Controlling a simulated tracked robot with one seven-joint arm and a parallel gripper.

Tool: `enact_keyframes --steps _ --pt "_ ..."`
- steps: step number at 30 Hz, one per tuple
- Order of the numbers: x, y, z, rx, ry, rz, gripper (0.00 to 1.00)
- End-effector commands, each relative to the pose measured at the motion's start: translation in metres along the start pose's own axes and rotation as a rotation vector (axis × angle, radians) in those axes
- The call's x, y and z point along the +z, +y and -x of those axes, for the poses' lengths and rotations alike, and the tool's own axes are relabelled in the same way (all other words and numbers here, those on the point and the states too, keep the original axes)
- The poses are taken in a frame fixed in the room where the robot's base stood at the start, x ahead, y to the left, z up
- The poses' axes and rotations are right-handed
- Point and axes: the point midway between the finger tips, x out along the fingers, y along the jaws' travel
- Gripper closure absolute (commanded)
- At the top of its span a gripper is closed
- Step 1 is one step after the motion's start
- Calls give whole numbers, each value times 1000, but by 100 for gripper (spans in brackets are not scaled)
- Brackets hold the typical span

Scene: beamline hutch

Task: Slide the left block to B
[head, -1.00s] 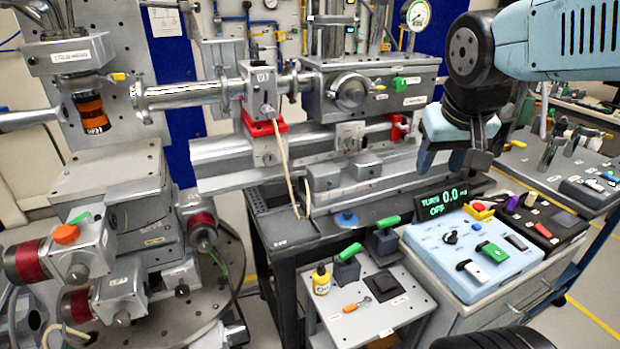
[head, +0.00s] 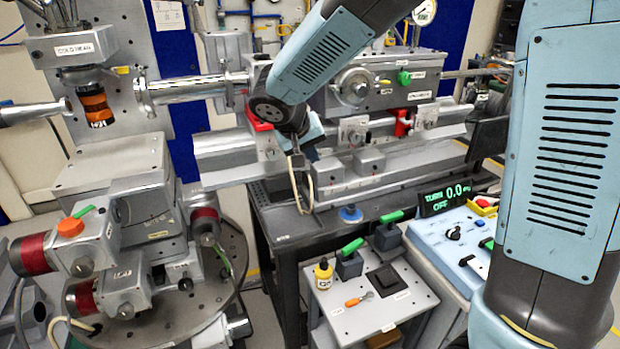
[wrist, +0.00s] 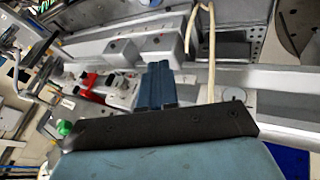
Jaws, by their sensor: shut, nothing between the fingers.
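Two small grey blocks sit on the front rail (head: 405,165) of the bench. The left block (head: 329,173) stands just right of the hanging pale cable; the right block (head: 369,160) is a short gap away. The wrist view shows the left block (wrist: 178,42) nearer the cable and the right block (wrist: 121,53) beside it. My gripper (head: 301,157) is above and left of the left block in the head view, partly hidden by my wrist. In the wrist view its dark blue fingers (wrist: 160,85) are together and empty, apart from both blocks. I cannot make out a B mark.
The pale cable (wrist: 210,60) hangs close beside the fingers. A red clamp (head: 403,123) and grey carriages stand on the rear rail. A blue control box (head: 455,240) and a small table (head: 365,310) with an oil bottle (head: 323,274) are in front.

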Motion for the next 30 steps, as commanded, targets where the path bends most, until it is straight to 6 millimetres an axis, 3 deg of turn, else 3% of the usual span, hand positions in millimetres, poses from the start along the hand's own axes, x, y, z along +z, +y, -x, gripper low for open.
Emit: enact_keyframes --steps 3,9,17,30 --pt "-8 -40 -10 2 27 30 100" --pt "-14 -75 -18 1 58 50 100" --pt "-16 -79 -36 1 62 51 100" --pt "-20 -78 -112 3 59 51 100"
